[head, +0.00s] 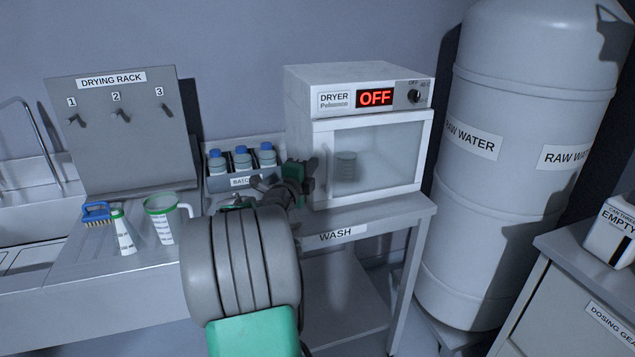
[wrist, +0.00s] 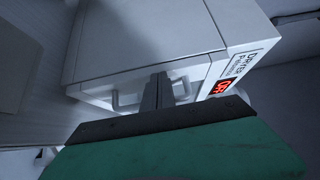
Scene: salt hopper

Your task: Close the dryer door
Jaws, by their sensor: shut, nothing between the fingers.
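The white dryer (head: 345,82) stands on a grey bench in the head view, with a red OFF display. Its glass-windowed door (head: 395,150) lies across the front and looks shut or nearly so; I cannot tell if a small gap is left. My gripper (head: 308,170) is at the door's left edge and hides part of it. In the wrist view my gripper's fingers (wrist: 158,88) are together and empty, in front of the door. A looped door handle (wrist: 127,101) shows just left of them. I cannot tell whether the fingers touch the door.
A cylindrical item (head: 346,167) shows behind the glass. Left of the dryer, a rack (head: 233,182) holds blue-capped bottles. A jug (head: 163,218), a cone-shaped vessel and a blue brush sit farther left. A large raw water tank (head: 500,200) stands close on the right.

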